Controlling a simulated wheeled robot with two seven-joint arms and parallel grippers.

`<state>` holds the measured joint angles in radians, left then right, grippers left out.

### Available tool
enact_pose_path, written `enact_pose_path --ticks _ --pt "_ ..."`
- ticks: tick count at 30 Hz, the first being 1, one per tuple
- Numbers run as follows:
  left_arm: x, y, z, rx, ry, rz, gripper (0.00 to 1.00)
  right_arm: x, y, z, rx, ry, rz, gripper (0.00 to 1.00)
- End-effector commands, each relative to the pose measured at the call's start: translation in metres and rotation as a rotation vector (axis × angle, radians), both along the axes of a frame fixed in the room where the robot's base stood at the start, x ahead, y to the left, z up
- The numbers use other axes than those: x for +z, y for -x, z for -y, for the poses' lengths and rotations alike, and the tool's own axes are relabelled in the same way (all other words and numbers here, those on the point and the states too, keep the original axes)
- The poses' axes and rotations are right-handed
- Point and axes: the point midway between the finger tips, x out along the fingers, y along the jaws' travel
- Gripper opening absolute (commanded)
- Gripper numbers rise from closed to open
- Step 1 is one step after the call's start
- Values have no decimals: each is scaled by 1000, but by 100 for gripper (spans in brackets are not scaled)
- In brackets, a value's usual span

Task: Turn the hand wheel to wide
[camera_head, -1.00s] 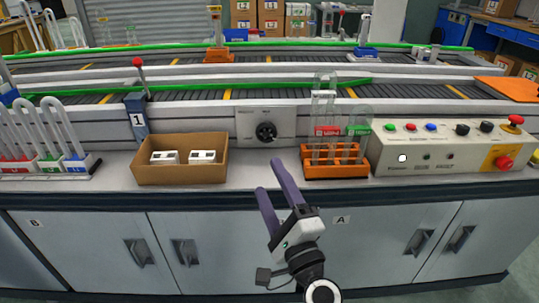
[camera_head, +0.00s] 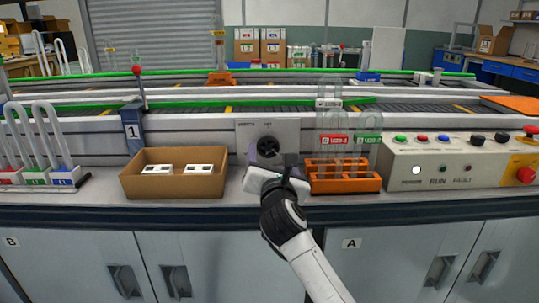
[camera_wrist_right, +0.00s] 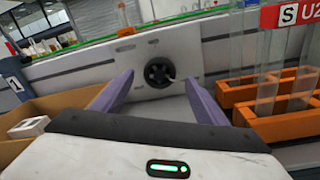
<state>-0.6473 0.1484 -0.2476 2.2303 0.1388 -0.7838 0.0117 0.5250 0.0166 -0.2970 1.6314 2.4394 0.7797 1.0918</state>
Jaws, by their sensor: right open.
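The hand wheel (camera_head: 267,146) is a small black spoked wheel on a pale upright plate (camera_head: 290,132) behind the bench. In the right wrist view the wheel (camera_wrist_right: 158,72) sits ahead, between the fingers as seen, with a small light handle at its right. My right gripper (camera_wrist_right: 158,95) is open and empty, its two purple fingers pointing toward the plate on either side of the wheel. In the head view my right gripper (camera_head: 265,158) is in front of the plate and partly hides its lower part. The plate's lettering is too small to read. My left gripper is not in view.
An orange rack (camera_head: 345,180) with clear tubes stands close to the right of my gripper. A cardboard box (camera_head: 172,186) with two white items is at its left. A control panel (camera_head: 440,162) with buttons is further right. Conveyors run behind.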

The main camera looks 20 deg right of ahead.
Motion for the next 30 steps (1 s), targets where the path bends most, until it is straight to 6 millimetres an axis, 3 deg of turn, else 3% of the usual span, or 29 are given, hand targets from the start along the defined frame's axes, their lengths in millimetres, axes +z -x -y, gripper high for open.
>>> enact_pose_path --ticks 7,19,27,30 --pt "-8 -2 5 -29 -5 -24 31 -1 -33 7 1 2 1 66" --pt "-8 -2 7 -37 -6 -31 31 0 -40 9 1 2 0 66" --pt "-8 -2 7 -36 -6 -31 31 0 -40 9 1 2 0 25" --pt "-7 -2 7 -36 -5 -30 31 0 -40 9 1 4 -1 25"
